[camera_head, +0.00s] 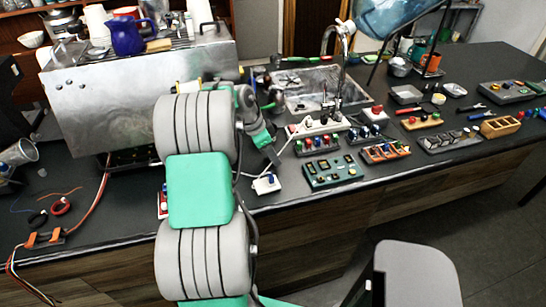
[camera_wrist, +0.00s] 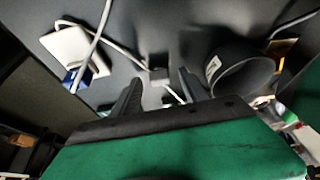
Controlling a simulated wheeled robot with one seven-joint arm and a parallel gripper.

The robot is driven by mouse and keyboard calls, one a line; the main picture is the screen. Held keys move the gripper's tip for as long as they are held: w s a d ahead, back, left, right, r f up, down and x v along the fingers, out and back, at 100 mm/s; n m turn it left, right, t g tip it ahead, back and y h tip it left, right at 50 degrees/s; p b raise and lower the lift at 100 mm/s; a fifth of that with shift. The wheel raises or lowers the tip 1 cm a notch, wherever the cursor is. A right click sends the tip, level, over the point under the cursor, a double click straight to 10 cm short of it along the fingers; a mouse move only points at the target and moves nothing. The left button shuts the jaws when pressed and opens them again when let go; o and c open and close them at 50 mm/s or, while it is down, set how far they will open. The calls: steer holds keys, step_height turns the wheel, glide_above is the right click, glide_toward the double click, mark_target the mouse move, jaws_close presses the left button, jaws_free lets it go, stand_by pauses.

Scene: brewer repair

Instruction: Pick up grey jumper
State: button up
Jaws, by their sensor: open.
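A small grey block (camera_wrist: 159,75), which looks like the grey jumper, lies on the dark counter in the wrist view. A pale wire passes close to it; I cannot tell whether they are joined. My gripper (camera_wrist: 157,88) is open, with one dark finger on each side in the picture and the block just beyond and between the fingertips. I cannot tell whether a finger touches it. In the head view my gripper (camera_head: 273,157) points down at the counter behind my arm, and the jumper cannot be made out there.
A white box with a blue switch (camera_head: 266,184) sits close by; it also shows in the wrist view (camera_wrist: 76,52). A dark hollow cylinder (camera_wrist: 240,75) is right of the fingers. A power strip (camera_head: 315,124) and several component boards (camera_head: 333,170) lie to the right. The steel brewer (camera_head: 100,95) stands left.

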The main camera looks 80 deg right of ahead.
jaws_close()
stand_by(0.5)
